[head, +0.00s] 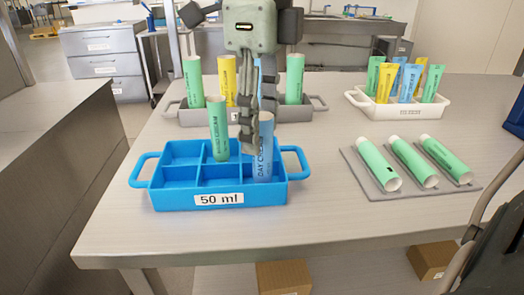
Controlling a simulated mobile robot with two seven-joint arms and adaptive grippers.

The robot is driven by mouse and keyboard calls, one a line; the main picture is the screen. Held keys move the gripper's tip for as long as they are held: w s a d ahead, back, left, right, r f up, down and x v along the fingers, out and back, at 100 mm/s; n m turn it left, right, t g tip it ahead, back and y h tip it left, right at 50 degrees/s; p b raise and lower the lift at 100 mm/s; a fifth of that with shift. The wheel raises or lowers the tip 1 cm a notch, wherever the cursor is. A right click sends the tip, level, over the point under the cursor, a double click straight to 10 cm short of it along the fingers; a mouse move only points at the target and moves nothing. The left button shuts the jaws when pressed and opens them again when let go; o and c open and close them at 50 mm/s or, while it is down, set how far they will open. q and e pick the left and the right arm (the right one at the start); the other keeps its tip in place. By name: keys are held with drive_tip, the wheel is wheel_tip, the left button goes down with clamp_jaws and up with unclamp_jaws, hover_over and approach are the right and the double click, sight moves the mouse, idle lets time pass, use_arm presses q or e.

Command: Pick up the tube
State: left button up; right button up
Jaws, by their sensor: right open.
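A blue tray (217,199) labelled "50 ml", with several compartments, stands on the table. A light-blue tube (264,165) marked "DAY CREAM" stands upright in its right part. A green tube (218,130) stands upright at its back middle; its exact compartment is hard to tell. My right gripper (256,140) points down from above, open, with its fingers at the upper part of the light-blue tube, partly covering it. Whether they touch the tube cannot be told. My left gripper is not in view.
Behind is a grey tray (174,113) with green and yellow tubes. A white tray (398,113) with several tubes stands at the back right. Three green tubes lie on a grey mat (377,191) at the right. The front table strip is clear.

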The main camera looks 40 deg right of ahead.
sight(263, 146)
drive_tip(key=f, duration=0.4)
drive_tip(key=shift+s+d, duration=0.1)
drive_tip(key=shift+d, duration=0.1)
drive_tip(key=c, duration=0.9)
drive_tip(key=shift+o, duration=0.2)
drive_tip(key=shift+r, duration=0.1)
